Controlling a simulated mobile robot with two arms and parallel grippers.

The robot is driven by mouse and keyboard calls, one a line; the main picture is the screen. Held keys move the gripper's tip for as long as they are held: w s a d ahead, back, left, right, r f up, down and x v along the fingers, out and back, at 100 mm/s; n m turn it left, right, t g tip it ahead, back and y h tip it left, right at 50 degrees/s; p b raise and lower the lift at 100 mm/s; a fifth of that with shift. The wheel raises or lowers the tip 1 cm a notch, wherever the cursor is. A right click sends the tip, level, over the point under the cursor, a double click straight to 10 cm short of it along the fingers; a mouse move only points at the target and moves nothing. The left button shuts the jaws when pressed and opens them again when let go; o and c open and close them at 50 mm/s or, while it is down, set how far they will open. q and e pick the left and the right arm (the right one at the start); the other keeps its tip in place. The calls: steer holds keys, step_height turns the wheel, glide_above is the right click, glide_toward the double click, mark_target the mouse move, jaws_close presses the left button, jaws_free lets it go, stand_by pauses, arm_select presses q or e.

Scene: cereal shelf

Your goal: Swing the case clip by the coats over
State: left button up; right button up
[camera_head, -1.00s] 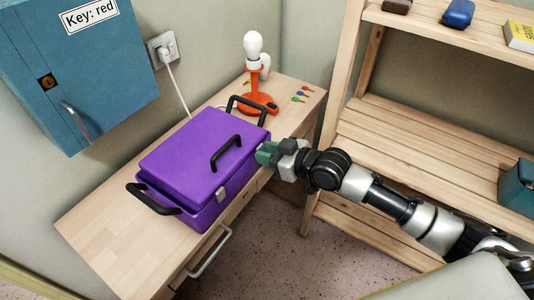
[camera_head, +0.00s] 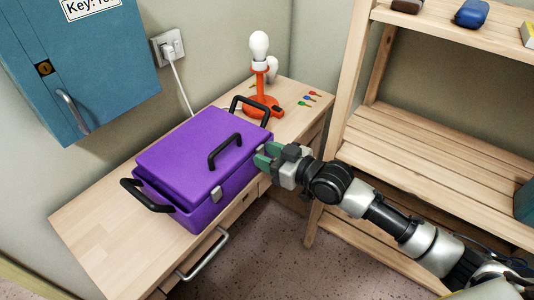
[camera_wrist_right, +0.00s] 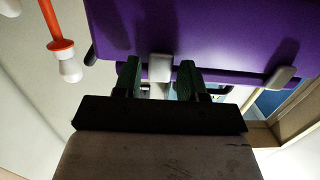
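The purple case (camera_head: 195,150) lies closed on the wooden desk, with black handles on its lid and both ends. One grey case clip (camera_head: 216,194) shows at the front, toward its near end. The other clip (camera_wrist_right: 160,67) shows in the right wrist view, ahead of and between my right fingertips; in the head view my gripper hides it. My right gripper (camera_head: 265,154) is open at the case's front, near its far end. Its green fingers (camera_wrist_right: 158,80) stand apart with nothing gripped. I cannot tell whether they touch the case. No coats show. My left gripper is not in view.
An orange lamp (camera_head: 264,104) and several small coloured keys (camera_head: 308,99) are at the desk's back. A blue wall cabinet (camera_head: 95,80) hangs at left. A wooden shelf (camera_head: 420,150) stands right, behind my right arm. The desk's near left (camera_head: 100,225) is clear.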

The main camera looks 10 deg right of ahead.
steer(key=shift+o, duration=0.9)
steer(key=shift+a, duration=0.1)
steer(key=p+v, duration=0.2)
steer(key=v, duration=0.5)
